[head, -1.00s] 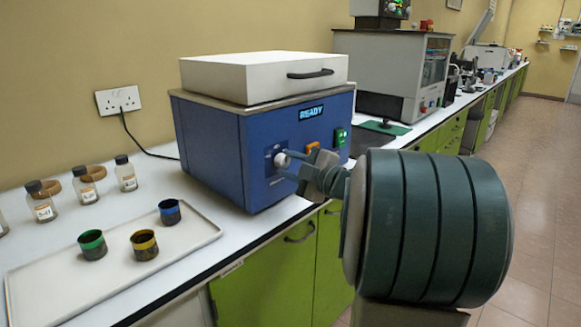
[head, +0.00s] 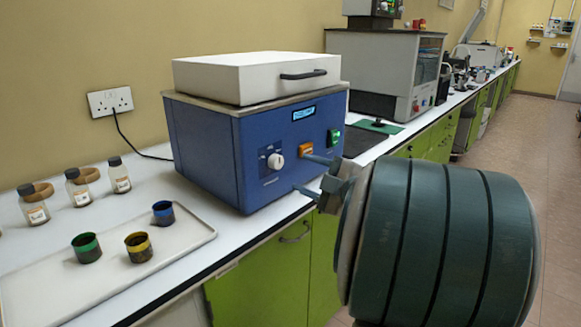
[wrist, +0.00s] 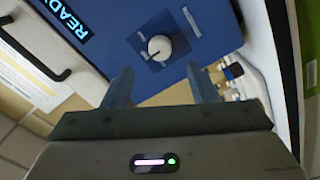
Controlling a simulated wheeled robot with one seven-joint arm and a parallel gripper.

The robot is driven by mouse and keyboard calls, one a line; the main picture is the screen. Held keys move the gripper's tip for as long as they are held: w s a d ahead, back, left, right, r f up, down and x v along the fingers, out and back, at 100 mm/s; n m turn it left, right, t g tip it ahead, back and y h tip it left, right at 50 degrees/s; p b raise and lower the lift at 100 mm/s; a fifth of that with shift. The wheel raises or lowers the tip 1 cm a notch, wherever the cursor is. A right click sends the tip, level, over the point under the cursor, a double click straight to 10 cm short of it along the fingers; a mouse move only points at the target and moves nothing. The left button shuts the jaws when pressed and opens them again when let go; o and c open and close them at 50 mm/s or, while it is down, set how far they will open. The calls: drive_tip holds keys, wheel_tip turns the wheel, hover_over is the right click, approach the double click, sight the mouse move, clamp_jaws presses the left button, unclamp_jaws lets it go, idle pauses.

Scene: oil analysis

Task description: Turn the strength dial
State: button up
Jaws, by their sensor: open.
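The strength dial (head: 275,161) is a white round knob on a dark square plate on the front of the blue machine (head: 210,150). It also shows in the wrist view (wrist: 159,47), in front of and between my fingers. My gripper (head: 306,174) is open and empty, to the right of the dial and apart from it. In the wrist view my gripper's two fingers (wrist: 160,82) point toward the panel with a gap before the knob. The dial is fully visible in both views.
The machine has a white lid with a black handle (head: 304,75), a display, an orange switch (head: 306,150) and a green switch (head: 334,136). A tray (head: 30,290) with three cups (head: 138,246) and several bottles (head: 78,188) stand left. A grey instrument (head: 375,75) stands behind.

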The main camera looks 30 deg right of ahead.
drive_tip(key=v, duration=0.6)
drive_tip(key=shift+s, duration=0.4)
drive_tip(key=shift+d, duration=0.1)
drive_tip(key=w+r+m+g+h+p, duration=0.2)
drive_tip(key=w+r+m+h+p, duration=0.4)
drive_tip(key=m+h+p, duration=0.35)
drive_tip(key=s+a+f+m+g+y+p, duration=0.3)
drive_tip(key=s+a+m+g+p, duration=0.3)
drive_tip(key=s+a, duration=1.1)
drive_tip(key=a+f+g+p, duration=0.1)
drive_tip(key=a+g+p, duration=0.2)
drive_tip(key=g, duration=0.3)
drive_tip(key=shift+s+a+f+m, duration=0.2)
drive_tip(key=shift+a+m, duration=0.15)
drive_tip(key=shift+a, duration=0.2)
